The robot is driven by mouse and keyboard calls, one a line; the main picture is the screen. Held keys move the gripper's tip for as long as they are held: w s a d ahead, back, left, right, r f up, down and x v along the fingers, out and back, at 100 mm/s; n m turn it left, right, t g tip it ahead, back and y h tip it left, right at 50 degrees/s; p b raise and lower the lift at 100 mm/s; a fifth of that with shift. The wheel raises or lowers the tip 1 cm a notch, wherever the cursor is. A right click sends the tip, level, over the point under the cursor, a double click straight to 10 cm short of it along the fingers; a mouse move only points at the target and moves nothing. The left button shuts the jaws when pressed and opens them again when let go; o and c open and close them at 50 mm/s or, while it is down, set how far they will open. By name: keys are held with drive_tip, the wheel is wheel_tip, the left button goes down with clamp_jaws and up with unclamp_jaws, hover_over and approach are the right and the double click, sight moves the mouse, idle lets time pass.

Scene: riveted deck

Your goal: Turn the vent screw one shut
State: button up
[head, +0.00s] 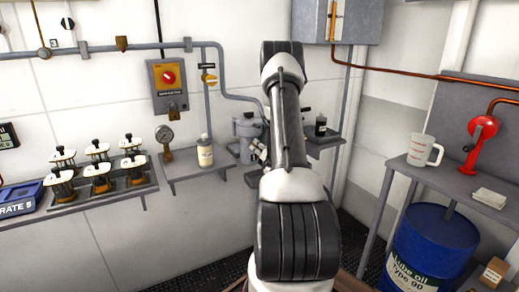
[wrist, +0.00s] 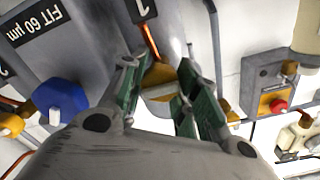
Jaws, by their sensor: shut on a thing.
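In the wrist view, the brass-coloured vent screw (wrist: 160,76) sits on a grey housing below a dark tag marked 1 (wrist: 141,8). An orange strip runs from the tag down to it. My gripper (wrist: 158,92), with green-padded fingers, is shut on the screw, one finger on each side. The fingers hide part of the screw, and how far it is turned cannot be told. In the head view my arm blocks the gripper and I cannot make out the screw.
A box with a red knob (wrist: 278,104) is to the right. In the head view, a shelf holds a bottle (head: 205,152); a blue drum (head: 432,250) stands right.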

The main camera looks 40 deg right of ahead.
idle(0.3)
drive_tip(key=o, duration=1)
drive_tip(key=v, duration=1.2)
